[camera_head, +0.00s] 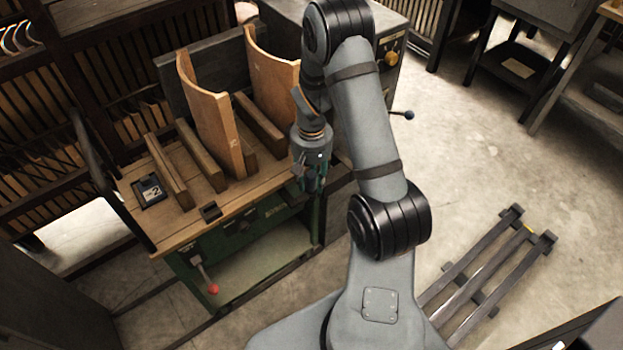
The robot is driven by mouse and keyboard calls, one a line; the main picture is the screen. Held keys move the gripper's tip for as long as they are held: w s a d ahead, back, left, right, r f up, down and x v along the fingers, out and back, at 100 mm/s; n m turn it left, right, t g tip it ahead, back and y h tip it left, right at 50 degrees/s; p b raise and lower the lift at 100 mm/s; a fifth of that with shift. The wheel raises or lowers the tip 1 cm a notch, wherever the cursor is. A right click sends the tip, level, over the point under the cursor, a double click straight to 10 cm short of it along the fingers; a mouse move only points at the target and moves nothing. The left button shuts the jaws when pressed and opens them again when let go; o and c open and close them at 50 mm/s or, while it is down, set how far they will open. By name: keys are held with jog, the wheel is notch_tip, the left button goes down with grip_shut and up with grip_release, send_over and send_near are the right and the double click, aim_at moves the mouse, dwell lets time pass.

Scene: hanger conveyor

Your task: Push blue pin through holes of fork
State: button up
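My gripper (310,180) hangs pointing down at the front right edge of the wooden workbench. Its fingers are small and dark here, and I cannot tell whether they are open or shut or hold anything. I cannot make out a blue pin in this view. I also cannot identify a fork with holes for certain; the area around my fingertips is dark and partly covered by my arm.
The workbench (215,228) carries two curved wooden panels (207,110) and several wooden blocks. A lever with a red knob (213,288) sticks out at its front. A dark barred frame (487,268) lies on the floor at right. Open floor (465,150) lies beyond my arm.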

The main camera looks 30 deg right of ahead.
jog(key=shift+o, duration=1.2)
jog(key=shift+o, duration=1.1)
notch_tip(320, 180, up, 12)
jog(key=shift+f, duration=0.1)
notch_tip(320, 180, down, 12)
jog(key=shift+r, duration=0.2)
jog(key=shift+r+p, duration=0.2)
jog(key=shift+p, duration=0.1)
